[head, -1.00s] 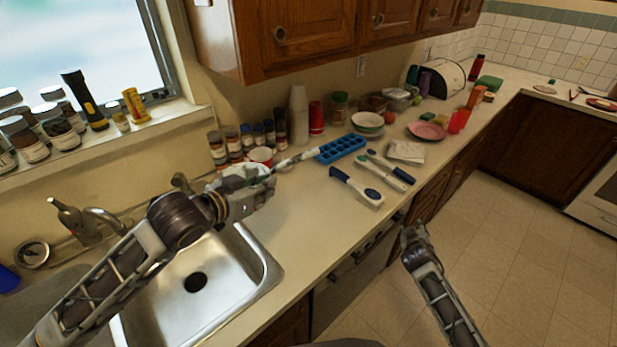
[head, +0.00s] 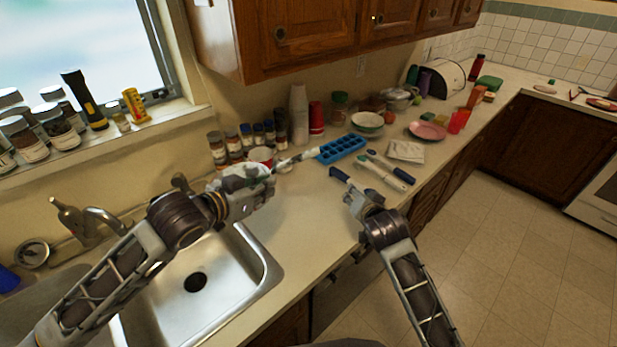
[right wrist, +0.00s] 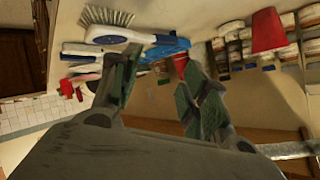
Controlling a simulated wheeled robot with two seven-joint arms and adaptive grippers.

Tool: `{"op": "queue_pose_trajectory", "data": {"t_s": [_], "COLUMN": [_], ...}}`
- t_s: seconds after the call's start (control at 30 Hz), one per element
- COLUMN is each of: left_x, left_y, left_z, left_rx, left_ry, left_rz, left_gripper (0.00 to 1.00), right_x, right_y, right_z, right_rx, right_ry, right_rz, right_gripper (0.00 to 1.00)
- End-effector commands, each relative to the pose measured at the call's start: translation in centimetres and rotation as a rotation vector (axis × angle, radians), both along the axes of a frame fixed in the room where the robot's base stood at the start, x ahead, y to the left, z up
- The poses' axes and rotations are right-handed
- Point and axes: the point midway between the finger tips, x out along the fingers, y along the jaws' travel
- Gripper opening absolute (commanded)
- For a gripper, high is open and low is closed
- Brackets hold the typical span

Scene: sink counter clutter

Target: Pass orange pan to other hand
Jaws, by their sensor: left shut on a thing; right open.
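My left gripper (head: 262,178) is above the counter beside the sink, shut on a slim pale stick-like thing (head: 297,158) that points right toward the blue tray. I cannot tell what this thing is, and no clear orange pan shows in either view. My right gripper (head: 362,193) is over the counter's front edge, apart from the left one and in front of a blue-handled brush (head: 340,174), partly covering it. In the right wrist view its fingers (right wrist: 160,82) with green pads stand apart and empty.
A blue ice tray (head: 341,149), more long-handled tools (head: 392,168), a cloth (head: 406,151) and a pink plate (head: 427,131) lie on the counter. Spice jars (head: 247,140) and stacked cups (head: 299,115) stand by the wall. The sink (head: 235,275) is below my left arm.

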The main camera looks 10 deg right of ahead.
Motion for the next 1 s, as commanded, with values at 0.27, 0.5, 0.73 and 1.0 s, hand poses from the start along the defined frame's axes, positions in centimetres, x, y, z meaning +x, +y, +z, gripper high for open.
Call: {"op": "queue_pose_trajectory", "data": {"t_s": [0.27,0.5,0.73,1.0], "left_x": [0.0,0.0,0.0,0.0], "left_y": [0.0,0.0,0.0,0.0], "left_z": [0.2,0.2,0.2,0.2], "left_rx": [-0.001,-0.001,-0.001,-0.001], "left_ry": [-0.004,-0.004,-0.004,-0.004], "left_rz": [-0.001,-0.001,-0.001,-0.001], "left_gripper": [0.0,0.0,0.0,0.0], "right_x": [-1.7,-4.1,-5.9,-6.4], "right_y": [7.3,12.4,15.2,15.8], "right_z": [6.1,11.3,14.5,15.2], "right_rx": [0.359,0.652,0.824,0.864], "right_ry": [-0.055,-0.064,-0.053,-0.048], "right_rz": [0.021,0.053,0.078,0.083], "right_gripper": [0.45,0.45,0.45,0.45]}}
